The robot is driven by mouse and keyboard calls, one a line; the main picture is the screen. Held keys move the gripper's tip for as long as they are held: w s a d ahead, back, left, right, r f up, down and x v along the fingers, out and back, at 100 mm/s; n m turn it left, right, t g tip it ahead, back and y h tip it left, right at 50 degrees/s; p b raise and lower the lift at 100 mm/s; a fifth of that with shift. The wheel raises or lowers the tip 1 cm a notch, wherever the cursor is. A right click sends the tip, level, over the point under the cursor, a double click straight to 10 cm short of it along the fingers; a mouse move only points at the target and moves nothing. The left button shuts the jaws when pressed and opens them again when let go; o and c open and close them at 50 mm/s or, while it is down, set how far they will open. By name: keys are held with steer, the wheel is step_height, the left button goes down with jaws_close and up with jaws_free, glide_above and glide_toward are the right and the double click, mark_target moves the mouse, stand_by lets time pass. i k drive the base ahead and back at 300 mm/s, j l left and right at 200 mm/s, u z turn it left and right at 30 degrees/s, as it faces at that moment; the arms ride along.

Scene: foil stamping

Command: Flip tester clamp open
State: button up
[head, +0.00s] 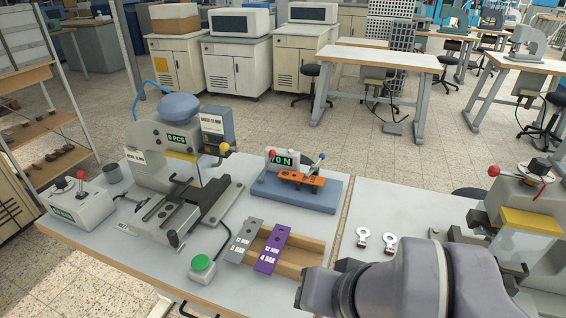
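The tester (300,190) stands on the table right of centre. It has a blue-grey base, a small display reading about "0 N", and an orange piece (302,179) lying across its top. A lever with a blue knob (322,156) stands up at its right end, and a red knob (271,153) shows at its left end. Which of these belongs to the clamp, and whether it is open or shut, is too small to tell. My grey arm reaches in from the bottom right, in front of the tester and apart from it. My gripper's fingers do not show.
A foil stamping press (180,150) stands left of the tester. A wooden tray (300,250) with grey and purple bars lies in front, near a green button (202,262). Two small metal pieces (376,240) lie on the right table. Another press (520,205) stands far right.

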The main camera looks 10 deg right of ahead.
mark_target(314, 167)
steer(key=i+j, duration=0.25)
steer(key=j, duration=0.15)
steer(key=i+j, duration=0.45)
steer(key=j, duration=0.3)
steer(key=u, duration=0.05)
